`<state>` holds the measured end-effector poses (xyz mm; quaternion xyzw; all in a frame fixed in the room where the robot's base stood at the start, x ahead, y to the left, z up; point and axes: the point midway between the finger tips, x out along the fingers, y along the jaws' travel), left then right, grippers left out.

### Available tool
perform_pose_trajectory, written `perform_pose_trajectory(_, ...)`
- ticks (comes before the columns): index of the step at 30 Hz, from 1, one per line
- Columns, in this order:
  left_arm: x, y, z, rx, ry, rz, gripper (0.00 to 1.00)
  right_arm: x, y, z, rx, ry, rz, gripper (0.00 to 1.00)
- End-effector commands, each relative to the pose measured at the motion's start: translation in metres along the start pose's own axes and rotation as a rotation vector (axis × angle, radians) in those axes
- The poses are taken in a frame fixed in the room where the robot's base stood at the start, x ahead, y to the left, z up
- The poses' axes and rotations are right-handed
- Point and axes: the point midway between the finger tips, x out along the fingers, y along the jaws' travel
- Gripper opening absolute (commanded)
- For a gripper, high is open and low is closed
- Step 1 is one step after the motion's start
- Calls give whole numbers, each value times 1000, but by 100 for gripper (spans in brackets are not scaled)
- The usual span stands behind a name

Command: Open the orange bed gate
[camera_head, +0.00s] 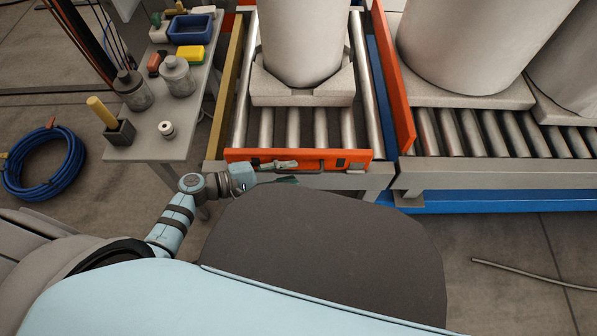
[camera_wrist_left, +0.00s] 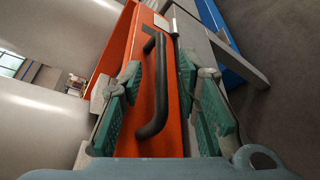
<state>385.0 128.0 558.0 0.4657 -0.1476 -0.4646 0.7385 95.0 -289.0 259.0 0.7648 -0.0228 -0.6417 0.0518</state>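The orange bed gate (camera_head: 342,157) stands across the near end of the roller bed (camera_head: 240,128), closed over it. A large pale cylinder tank (camera_head: 303,40) sits in a cradle on the rollers behind it. In the left wrist view the gate (camera_wrist_left: 171,130) fills the middle and carries a black bar handle (camera_wrist_left: 155,90). My right gripper is not in view.
A grey side table (camera_head: 150,149) with jars, bins and small parts stands left of the bed. A blue cable coil (camera_head: 45,165) lies on the floor. Another roller bed (camera_head: 490,135) with tanks stands right.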

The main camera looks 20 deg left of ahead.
Motion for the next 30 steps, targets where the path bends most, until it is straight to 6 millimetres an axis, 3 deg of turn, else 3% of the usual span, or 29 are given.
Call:
perform_pose_trajectory(6, 30, -1, -1, 0, 2, 0, 30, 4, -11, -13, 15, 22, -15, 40)
perform_pose_trajectory(16, 34, 0, 0, 0, 2, -1, 30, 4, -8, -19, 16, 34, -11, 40)
perform_pose_trajectory(22, 34, 0, 0, 0, 2, -1, 0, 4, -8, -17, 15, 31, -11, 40)
perform_pose_trajectory(30, 34, 0, 0, 0, 2, -1, 0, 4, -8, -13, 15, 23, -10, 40)
